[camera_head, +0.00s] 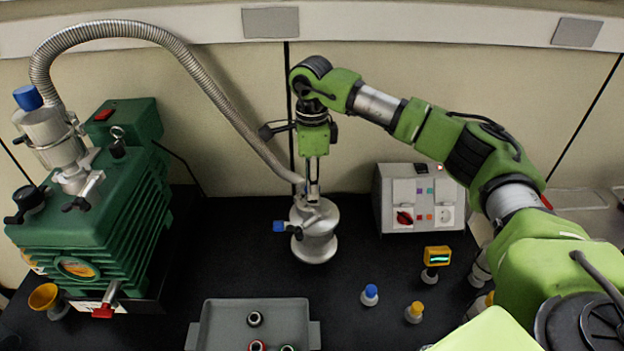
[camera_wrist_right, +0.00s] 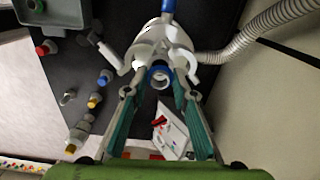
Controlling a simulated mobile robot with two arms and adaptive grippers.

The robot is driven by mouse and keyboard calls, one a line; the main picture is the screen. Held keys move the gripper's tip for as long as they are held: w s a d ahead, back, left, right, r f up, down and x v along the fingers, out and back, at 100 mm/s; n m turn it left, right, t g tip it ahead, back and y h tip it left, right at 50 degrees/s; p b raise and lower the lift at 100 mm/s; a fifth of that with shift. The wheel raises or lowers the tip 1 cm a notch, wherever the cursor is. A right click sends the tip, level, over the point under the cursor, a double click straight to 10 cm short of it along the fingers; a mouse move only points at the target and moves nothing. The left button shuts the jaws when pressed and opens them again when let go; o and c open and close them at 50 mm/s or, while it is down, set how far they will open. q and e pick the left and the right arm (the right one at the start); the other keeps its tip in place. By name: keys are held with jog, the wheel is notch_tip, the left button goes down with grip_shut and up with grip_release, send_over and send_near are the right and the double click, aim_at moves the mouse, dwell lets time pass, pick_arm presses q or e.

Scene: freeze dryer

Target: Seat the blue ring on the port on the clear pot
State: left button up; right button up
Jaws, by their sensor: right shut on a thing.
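The pot (camera_head: 315,250), pale grey and glossy, stands on the dark bench at centre, with ports and a blue-handled valve (camera_head: 279,226) on its left. My right gripper (camera_head: 313,196) points down at the top of the pot. In the wrist view the right gripper (camera_wrist_right: 158,82) is shut on the blue ring (camera_wrist_right: 160,74), which sits between its fingertips, close against the pot (camera_wrist_right: 164,40). I cannot tell whether the ring touches the port. In the head view the ring is too small to make out. My left gripper is not in view.
A grey tray (camera_head: 213,320) with several small rings lies in front. A green pump (camera_head: 120,205) stands left, its metal hose (camera_head: 215,85) arching down beside the gripper. A grey socket box (camera_head: 385,222) is at right. Blue-topped (camera_head: 370,295) and yellow-topped (camera_head: 414,313) pieces stand front right.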

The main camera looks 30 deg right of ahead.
dwell(0.5)
jog(key=shift+f, duration=0.2)
jog(key=shift+f+b, duration=0.55)
jog(key=shift+f, duration=0.1)
jog(key=shift+f+b, duration=0.4)
jog(key=shift+f, duration=0.05)
dwell(1.5)
jog(key=o, duration=1)
jog(key=shift+r, duration=0.1)
